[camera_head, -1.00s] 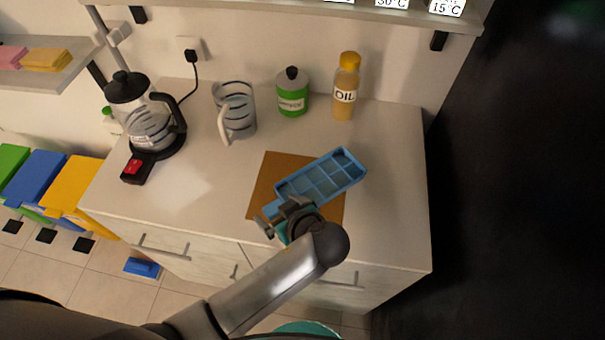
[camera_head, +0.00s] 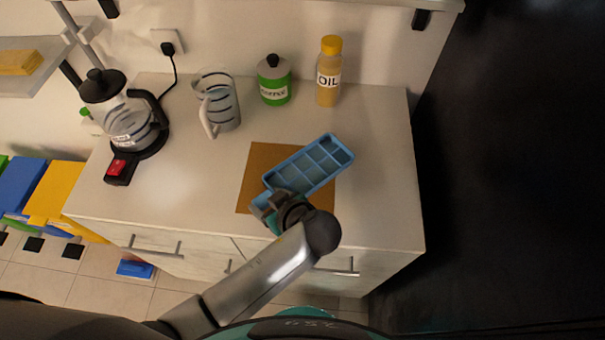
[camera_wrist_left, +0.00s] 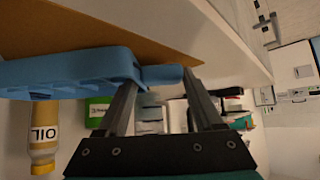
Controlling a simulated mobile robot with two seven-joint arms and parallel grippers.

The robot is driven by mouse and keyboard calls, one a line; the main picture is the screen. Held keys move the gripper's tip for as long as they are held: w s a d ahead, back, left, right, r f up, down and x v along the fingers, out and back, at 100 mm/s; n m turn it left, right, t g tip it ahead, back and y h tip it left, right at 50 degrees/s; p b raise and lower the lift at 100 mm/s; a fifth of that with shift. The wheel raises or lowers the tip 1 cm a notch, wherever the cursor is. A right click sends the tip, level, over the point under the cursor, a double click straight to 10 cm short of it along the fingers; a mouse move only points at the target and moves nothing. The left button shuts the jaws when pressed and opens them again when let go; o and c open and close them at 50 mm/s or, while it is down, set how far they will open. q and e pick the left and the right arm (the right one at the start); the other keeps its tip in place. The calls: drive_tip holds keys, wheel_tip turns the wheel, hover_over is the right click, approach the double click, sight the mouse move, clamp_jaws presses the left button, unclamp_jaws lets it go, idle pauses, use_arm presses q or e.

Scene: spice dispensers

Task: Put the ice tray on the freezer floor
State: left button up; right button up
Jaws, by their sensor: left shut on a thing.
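The blue ice tray (camera_head: 312,168) with its open compartments lies over the brown mat (camera_head: 257,168) on the counter, slanting up to the right. I cannot tell whether it rests on the mat or is just above it. My left gripper (camera_head: 266,203) is shut on the tray's handle at its near left end. In the left wrist view the tray (camera_wrist_left: 65,75) is at the left, with its handle (camera_wrist_left: 162,74) between the fingers of my left gripper (camera_wrist_left: 165,95). My right gripper is not in view. I cannot make out the freezer floor.
A coffee maker (camera_head: 130,122), a glass jug (camera_head: 222,108), a green container (camera_head: 274,82) and an oil bottle (camera_head: 329,72) stand along the counter's back. A large dark surface (camera_head: 510,170) fills the right side. The counter (camera_head: 375,180) right of the tray is clear.

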use_arm(q)
clamp_jaws()
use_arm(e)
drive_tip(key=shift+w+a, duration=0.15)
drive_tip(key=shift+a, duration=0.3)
use_arm(q)
drive_tip(key=shift+w+r, duration=0.1)
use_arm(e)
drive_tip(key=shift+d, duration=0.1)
